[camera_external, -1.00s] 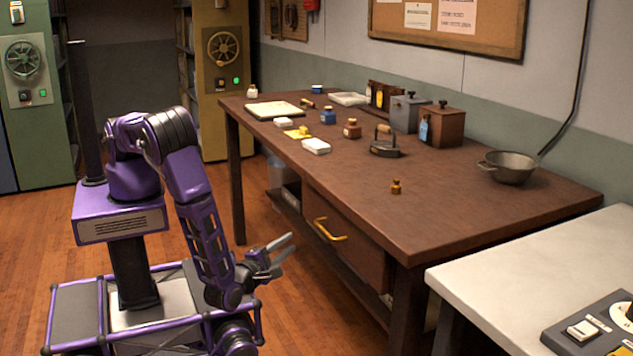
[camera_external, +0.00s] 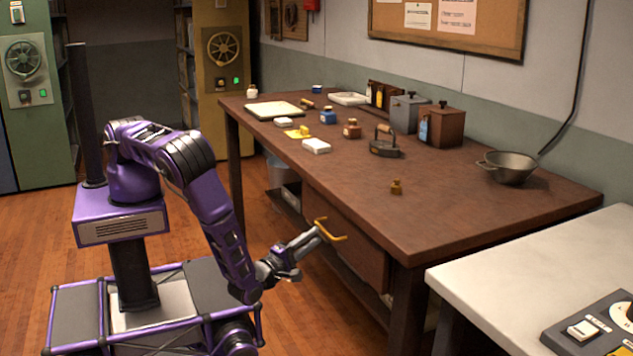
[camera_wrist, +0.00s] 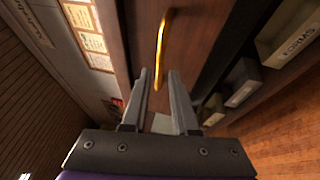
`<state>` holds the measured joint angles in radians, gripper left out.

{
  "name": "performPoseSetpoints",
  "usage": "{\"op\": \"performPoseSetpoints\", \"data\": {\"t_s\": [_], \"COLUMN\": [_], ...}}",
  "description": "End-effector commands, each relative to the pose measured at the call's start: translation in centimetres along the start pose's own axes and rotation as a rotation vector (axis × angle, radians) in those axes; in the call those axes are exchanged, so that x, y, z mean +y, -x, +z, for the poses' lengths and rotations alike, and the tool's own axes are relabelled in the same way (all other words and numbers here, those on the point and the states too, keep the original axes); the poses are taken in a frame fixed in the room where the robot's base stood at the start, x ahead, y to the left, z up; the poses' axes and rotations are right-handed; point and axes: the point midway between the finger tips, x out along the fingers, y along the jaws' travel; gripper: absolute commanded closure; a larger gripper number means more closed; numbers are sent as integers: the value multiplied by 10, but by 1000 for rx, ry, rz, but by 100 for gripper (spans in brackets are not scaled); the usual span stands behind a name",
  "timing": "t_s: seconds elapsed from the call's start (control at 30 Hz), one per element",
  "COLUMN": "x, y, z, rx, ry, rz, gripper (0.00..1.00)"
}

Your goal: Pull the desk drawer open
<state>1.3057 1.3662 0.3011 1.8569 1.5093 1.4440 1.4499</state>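The brown desk drawer (camera_external: 358,246) is under the front edge of the wooden desk and looks shut. Its yellow bar handle (camera_external: 333,236) is on the drawer front. In the wrist view the handle (camera_wrist: 164,38) runs away from my gripper, its near end between or just beyond the fingertips. My gripper (camera_external: 318,232) reaches up to the handle in the external view. In the wrist view my gripper (camera_wrist: 157,75) shows two separated fingers, one on each side of the handle's near end. I cannot tell whether they touch it.
The desk top (camera_external: 450,210) holds several small items, a flat iron (camera_external: 384,146) and a metal bowl (camera_external: 511,167). A pale counter (camera_external: 510,275) stands at the right. Labelled boxes (camera_wrist: 285,35) show beside the drawer in the wrist view. Wooden floor is open on the left.

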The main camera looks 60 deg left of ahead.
Motion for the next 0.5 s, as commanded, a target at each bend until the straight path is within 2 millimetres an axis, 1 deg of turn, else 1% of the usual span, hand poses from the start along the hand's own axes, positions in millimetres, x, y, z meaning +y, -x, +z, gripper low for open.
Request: {"op": "performPoseSetpoints", "data": {"t_s": [0.03,0.2,0.33,0.5], "x": [0,0,0,0], "y": [-11,-35,-44,-48], "z": [0,0,0,0], "rx": [2,1,0,0], "ry": [1,1,1,1], "rz": [1,0,0,0], "gripper": [73,73,73,73]}}
